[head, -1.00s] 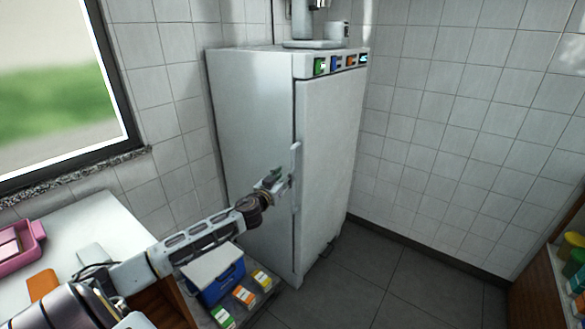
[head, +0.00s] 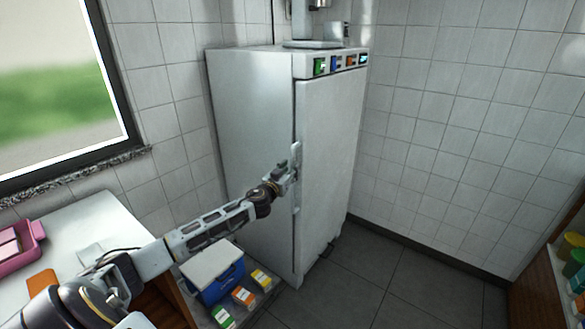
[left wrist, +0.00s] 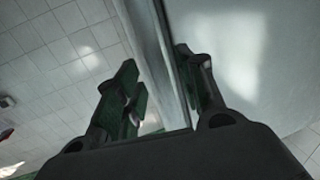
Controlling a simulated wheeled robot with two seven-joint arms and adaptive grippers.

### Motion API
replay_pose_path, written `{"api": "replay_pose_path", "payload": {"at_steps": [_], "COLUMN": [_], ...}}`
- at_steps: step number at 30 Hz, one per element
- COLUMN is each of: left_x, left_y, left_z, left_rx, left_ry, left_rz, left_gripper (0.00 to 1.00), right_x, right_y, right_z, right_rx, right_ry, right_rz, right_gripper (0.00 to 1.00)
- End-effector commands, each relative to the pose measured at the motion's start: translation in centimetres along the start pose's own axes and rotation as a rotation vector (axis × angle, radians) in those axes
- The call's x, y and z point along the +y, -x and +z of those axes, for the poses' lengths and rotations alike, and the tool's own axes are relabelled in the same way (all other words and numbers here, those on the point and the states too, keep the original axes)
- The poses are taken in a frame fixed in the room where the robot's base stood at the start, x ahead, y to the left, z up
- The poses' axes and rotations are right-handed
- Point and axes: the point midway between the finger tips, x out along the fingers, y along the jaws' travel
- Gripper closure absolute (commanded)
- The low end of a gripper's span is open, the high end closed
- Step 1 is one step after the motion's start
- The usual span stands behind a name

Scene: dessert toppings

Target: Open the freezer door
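The freezer (head: 330,150) is a tall white cabinet in the corner with its door shut. Its upright door handle (head: 297,150) is on the left edge of the door. My left gripper (head: 292,168) is at the upper part of this handle and partly covers it. In the left wrist view, the two dark green fingers of my left gripper (left wrist: 160,88) are spread apart. A pale upright bar, which looks like the handle (left wrist: 152,45), runs between them. I cannot tell if either finger touches it. My right gripper is out of view.
A white counter (head: 85,225) with a pink tray (head: 22,243) is at the left. A blue box (head: 215,277) and several small cartons (head: 243,297) stand low beside the freezer. The floor (head: 390,275) before the door is clear.

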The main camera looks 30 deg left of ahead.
Motion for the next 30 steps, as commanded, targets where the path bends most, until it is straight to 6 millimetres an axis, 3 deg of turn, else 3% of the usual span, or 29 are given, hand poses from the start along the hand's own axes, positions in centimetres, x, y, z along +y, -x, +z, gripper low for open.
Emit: {"api": "replay_pose_path", "payload": {"at_steps": [12, 26, 30], "left_x": [0.0, 0.0, 0.0], "left_y": [-2.0, -2.3, -2.3], "left_z": [0.0, 0.0, 0.0], "left_rx": [0.000, 0.000, 0.000], "left_ry": [-0.001, -0.001, -0.001], "left_rz": [0.000, 0.001, 0.000], "left_gripper": [0.61, 0.61, 0.77], "right_x": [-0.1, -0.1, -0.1], "right_y": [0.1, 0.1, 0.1], "right_z": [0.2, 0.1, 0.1], "right_rx": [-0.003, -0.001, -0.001], "right_ry": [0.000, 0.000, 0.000], "right_rz": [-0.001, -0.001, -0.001], "right_gripper": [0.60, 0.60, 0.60]}}
